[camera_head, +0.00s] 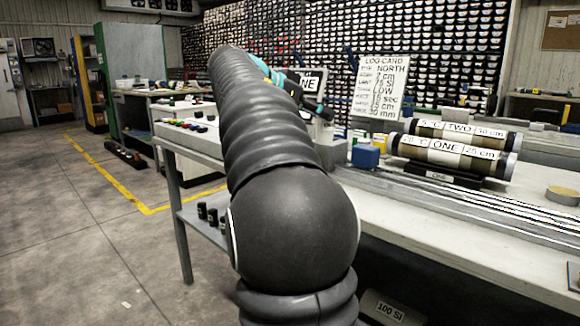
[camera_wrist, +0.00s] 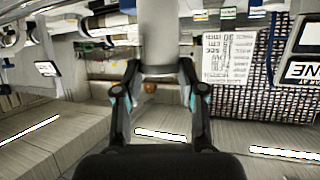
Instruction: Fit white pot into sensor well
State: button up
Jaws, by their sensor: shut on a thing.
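In the wrist view, my gripper (camera_wrist: 159,68) is shut on a pale grey-white cylinder, the white pot (camera_wrist: 160,38), with one finger on each side. The pot's far end runs out of the top of the picture. The wrist view is upside down, so the pot's far end cannot be followed. In the head view, my gripper (camera_head: 318,108) is at the left part of the bench, close to a sign reading ONE; my arm hides much of that spot. I cannot make out the pot or the sensor well clearly in the head view.
Two labelled core cylinders (camera_head: 455,150) lie on a black cradle at the right of the bench (camera_head: 400,200). A log card (camera_head: 379,88) stands behind. A blue block (camera_head: 365,156) and a yellow-brown roll (camera_head: 563,195) are on the bench. Its front right is mostly clear.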

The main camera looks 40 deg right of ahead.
jog(key=w+a+r+n+t+b, duration=0.3)
jog(key=w+a+t+b, duration=0.1)
jog(key=w+a+b, duration=0.25)
jog(key=shift+n, duration=0.3)
jog(key=w+d+f, duration=0.1)
jog(key=w+f, duration=0.1)
jog(key=w, duration=0.1)
jog(key=w+d+f, duration=0.1)
jog(key=w+f, duration=0.1)
jog(key=w, duration=0.1)
jog(key=w+d+f+p, duration=0.1)
jog(key=w+d+f, duration=0.1)
jog(key=w, duration=0.1)
jog(key=shift+w+f, duration=0.1)
jog(key=shift+f, duration=0.05)
jog(key=shift+w+d+f+b, duration=0.15)
jog(key=shift+f+b, duration=0.85)
jog(key=shift+f, duration=1.2)
